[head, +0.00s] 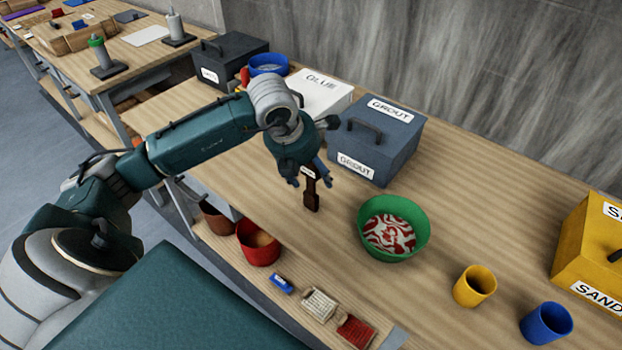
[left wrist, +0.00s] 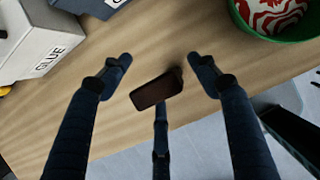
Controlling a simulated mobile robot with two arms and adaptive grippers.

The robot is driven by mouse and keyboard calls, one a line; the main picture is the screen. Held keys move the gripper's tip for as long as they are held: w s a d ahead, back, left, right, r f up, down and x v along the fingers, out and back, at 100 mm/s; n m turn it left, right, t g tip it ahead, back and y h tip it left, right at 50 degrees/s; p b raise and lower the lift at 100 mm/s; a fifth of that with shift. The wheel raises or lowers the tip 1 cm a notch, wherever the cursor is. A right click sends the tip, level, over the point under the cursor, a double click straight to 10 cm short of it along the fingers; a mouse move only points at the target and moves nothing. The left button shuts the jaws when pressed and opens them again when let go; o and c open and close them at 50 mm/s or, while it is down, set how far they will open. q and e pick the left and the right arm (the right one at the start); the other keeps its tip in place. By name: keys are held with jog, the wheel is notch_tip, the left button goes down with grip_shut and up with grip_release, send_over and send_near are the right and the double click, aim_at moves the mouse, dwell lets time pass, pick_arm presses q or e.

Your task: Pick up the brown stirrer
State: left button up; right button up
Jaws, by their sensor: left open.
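The brown stirrer (head: 311,193) stands out below my left gripper (head: 309,176) in the head view, on or just above the wooden table. In the left wrist view the stirrer (left wrist: 157,90) shows as a short dark brown block between the spread fingers of my left gripper (left wrist: 160,80). The fingers are apart on both sides of it, with a third finger below it in the picture. I cannot tell whether any finger touches it. My right gripper is in neither view.
A green bowl (head: 422,240) with red and white contents stands to the right of the stirrer. A blue-grey grout box (head: 400,150) and a white glue box (head: 325,100) stand behind. Yellow (head: 475,287) and blue (head: 546,324) cups stand at the front right.

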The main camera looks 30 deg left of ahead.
pick_arm(q)
jog(key=shift+w+f, duration=0.1)
jog(key=shift+f, duration=0.2)
jog(key=shift+r, duration=0.1)
jog(key=c, duration=1.4)
